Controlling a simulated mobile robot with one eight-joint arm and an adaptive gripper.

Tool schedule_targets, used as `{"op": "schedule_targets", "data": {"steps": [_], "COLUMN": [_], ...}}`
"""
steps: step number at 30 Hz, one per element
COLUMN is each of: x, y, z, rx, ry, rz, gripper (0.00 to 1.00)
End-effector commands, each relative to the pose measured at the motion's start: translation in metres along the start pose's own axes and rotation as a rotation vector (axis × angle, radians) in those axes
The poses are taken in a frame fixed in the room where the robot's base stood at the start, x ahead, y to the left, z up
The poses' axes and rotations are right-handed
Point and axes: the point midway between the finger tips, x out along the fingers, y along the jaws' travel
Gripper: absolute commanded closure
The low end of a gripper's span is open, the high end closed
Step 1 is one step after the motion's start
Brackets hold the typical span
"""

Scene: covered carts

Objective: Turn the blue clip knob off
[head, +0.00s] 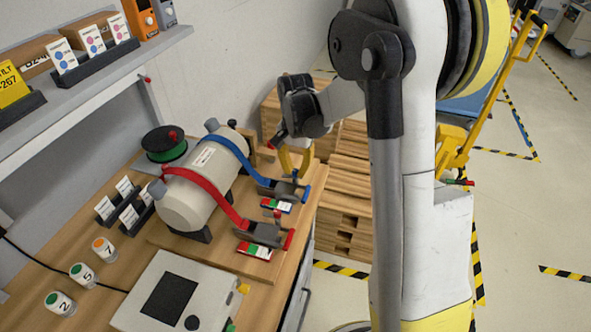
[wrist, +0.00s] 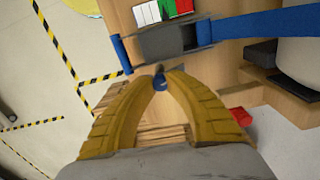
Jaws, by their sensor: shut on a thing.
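A beige cylinder (head: 198,193) lies on a wooden board, with a blue strap (head: 238,158) over it that also shows in the wrist view (wrist: 262,22). The strap ends in a grey clip with blue ends (head: 283,190), seen close up in the wrist view (wrist: 172,40). The small blue clip knob (wrist: 161,83) sits between the tips of my gripper's yellow fingers (wrist: 160,74). In the head view my gripper (head: 295,165) reaches down at the clip's far side, and the knob is hard to make out. A white, green and red label (head: 277,206) lies beside the clip.
A red strap (head: 208,183) with its own clip (head: 263,233) lies nearer on the same cylinder. A grey box (head: 175,295), several jars and a green spool (head: 164,145) share the bench. Wooden pallets (head: 345,200) stand beyond the bench edge. A shelf (head: 95,75) overhangs at left.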

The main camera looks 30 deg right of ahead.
Motion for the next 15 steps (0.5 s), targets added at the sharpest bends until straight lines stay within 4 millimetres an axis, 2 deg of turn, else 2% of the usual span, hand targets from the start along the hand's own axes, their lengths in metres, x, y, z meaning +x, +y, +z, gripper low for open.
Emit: {"op": "schedule_targets", "data": {"steps": [6,15], "x": [-0.0002,-0.0002], "y": [-0.0002,-0.0002], "z": [-0.0005,-0.0005], "rx": [0.086,0.125], "ry": [0.001,0.001], "rz": [-0.001,-0.001], "gripper": [1.0,1.0]}}
